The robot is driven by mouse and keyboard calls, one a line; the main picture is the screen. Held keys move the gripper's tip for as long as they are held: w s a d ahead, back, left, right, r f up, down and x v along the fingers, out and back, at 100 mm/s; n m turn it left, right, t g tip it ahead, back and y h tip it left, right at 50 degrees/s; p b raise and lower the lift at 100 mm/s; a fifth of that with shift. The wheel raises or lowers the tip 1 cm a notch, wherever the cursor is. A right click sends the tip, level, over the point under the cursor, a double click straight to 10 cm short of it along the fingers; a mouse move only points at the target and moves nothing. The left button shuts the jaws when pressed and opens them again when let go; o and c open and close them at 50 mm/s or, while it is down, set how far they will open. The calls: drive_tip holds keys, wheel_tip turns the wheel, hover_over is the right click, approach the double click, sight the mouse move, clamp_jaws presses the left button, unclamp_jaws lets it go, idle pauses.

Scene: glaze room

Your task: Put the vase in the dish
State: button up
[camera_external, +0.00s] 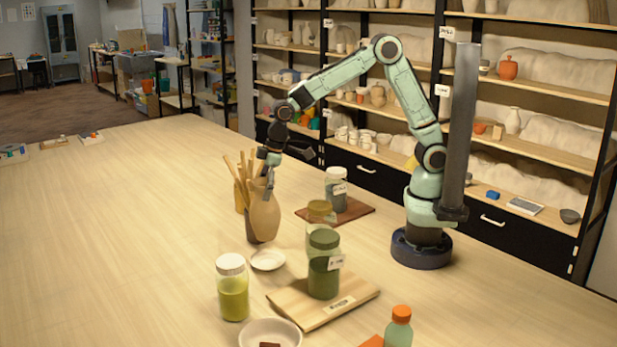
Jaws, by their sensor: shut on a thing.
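The tan vase (264,217) is upright, left of the middle of the table. My gripper (268,183) points down at its upper part and is shut on it. Whether the vase's base touches the table is hard to tell. A small white dish (267,261) lies on the table just in front of the vase and looks empty. A larger white bowl (255,325) at the bottom edge holds a small dark brown piece.
A holder (240,197) of wooden tools stands close behind the vase. A yellow-green jar (233,290), a dark green jar (324,265) on a wooden board (343,303), and a grey jar (336,190) on a brown board stand nearby.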

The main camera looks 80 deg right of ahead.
sight(266, 220)
wheel_tip(266, 220, down, 8)
drive_tip(key=shift+r, duration=0.1)
drive_tip(key=shift+f, duration=0.2)
drive_tip(key=o, duration=1.3)
